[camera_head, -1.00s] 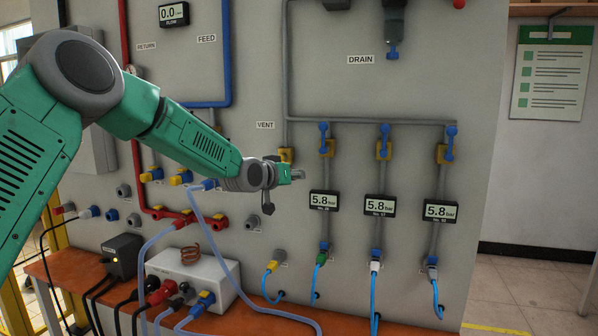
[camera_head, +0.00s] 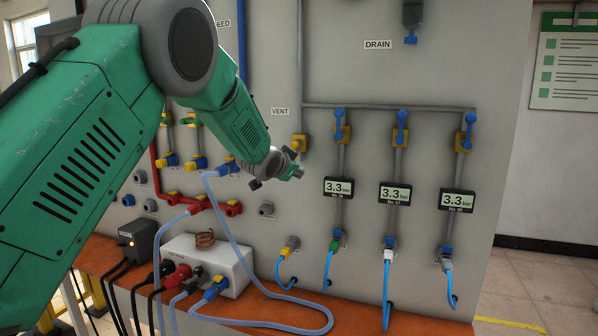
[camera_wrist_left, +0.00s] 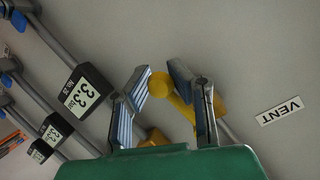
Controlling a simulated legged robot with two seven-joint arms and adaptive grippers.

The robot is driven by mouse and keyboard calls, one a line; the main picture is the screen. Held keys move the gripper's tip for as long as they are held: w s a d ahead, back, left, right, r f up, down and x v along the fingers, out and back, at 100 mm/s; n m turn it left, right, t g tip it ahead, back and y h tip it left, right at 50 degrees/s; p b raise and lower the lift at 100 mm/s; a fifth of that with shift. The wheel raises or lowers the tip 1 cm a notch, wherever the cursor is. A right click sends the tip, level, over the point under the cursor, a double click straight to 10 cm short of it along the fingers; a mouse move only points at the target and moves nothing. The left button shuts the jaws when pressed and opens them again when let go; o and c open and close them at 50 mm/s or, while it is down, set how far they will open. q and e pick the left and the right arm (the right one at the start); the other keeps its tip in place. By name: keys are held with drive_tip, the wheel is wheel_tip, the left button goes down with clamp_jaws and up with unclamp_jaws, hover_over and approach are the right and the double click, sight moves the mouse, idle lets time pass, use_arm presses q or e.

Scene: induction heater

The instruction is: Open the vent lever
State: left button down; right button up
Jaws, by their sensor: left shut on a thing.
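The yellow vent valve (camera_head: 299,142) sits on the grey panel, just right of and below the VENT label (camera_head: 280,111). My left gripper (camera_head: 294,168) is at the panel just below the valve body. In the left wrist view, the yellow vent lever (camera_wrist_left: 160,84) with its round knob lies between the two fingers of my left gripper (camera_wrist_left: 163,80), which is shut on it. More yellow valve parts show behind the fingers. The lever is mostly hidden by the gripper in the head view. My right gripper is not in view.
Three pressure displays, such as the leftmost (camera_head: 338,189), read 3.3 bar. Blue-handled valves on yellow bodies, such as one (camera_head: 340,122), stand to the right. Below are hoses and a white box (camera_head: 207,262) on the orange bench (camera_head: 260,309).

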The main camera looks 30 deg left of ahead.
use_arm(q)
drive_tip(key=shift+a+r+m, duration=0.15)
drive_tip(key=shift+m, duration=0.15)
idle(0.4)
drive_tip(key=c, duration=1.3)
unclamp_jaws()
drive_tip(key=shift+c, duration=0.2)
drive_tip(key=shift+s, duration=0.2)
drive_tip(key=v, duration=1.1)
drive_tip(key=shift+s, duration=0.2)
